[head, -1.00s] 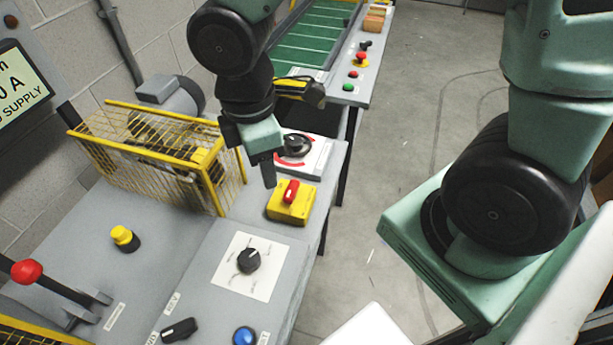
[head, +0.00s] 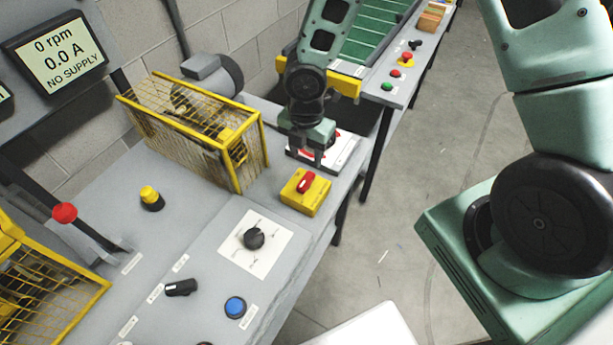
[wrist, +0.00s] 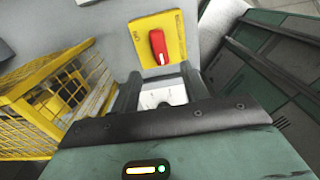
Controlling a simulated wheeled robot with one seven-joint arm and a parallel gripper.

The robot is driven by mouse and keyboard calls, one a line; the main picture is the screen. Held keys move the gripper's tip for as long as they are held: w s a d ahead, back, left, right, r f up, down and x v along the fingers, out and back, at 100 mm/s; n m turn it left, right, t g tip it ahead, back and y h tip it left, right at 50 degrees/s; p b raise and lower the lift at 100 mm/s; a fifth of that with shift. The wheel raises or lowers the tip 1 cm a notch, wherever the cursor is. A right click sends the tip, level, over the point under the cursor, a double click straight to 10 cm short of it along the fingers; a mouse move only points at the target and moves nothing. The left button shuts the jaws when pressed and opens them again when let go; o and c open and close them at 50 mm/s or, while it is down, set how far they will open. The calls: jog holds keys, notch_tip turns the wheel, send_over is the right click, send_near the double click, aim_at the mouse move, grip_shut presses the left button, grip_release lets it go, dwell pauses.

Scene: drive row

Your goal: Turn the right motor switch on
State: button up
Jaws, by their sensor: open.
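A yellow switch box (head: 313,201) with a red rotary handle (head: 306,183) sits near the bench's right edge in the head view. In the wrist view the red handle (wrist: 158,46) points roughly along the box, beyond my fingertips. Part of the white plate (wrist: 165,95) shows between my fingers in the wrist view.
A yellow mesh guard (head: 190,140) stands left of my gripper. A display (head: 58,53) reads 0 rpm, 0.0 A, NO SUPPLY. A black dial (head: 254,238), blue button (head: 235,307) and red-knobbed lever (head: 65,212) are nearer. Open floor lies right of the bench.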

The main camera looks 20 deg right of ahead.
aim_at(306, 179)
notch_tip(306, 179, down, 9)
jog(key=shift+f, duration=0.2)
dwell(0.3)
jog(key=c, duration=1)
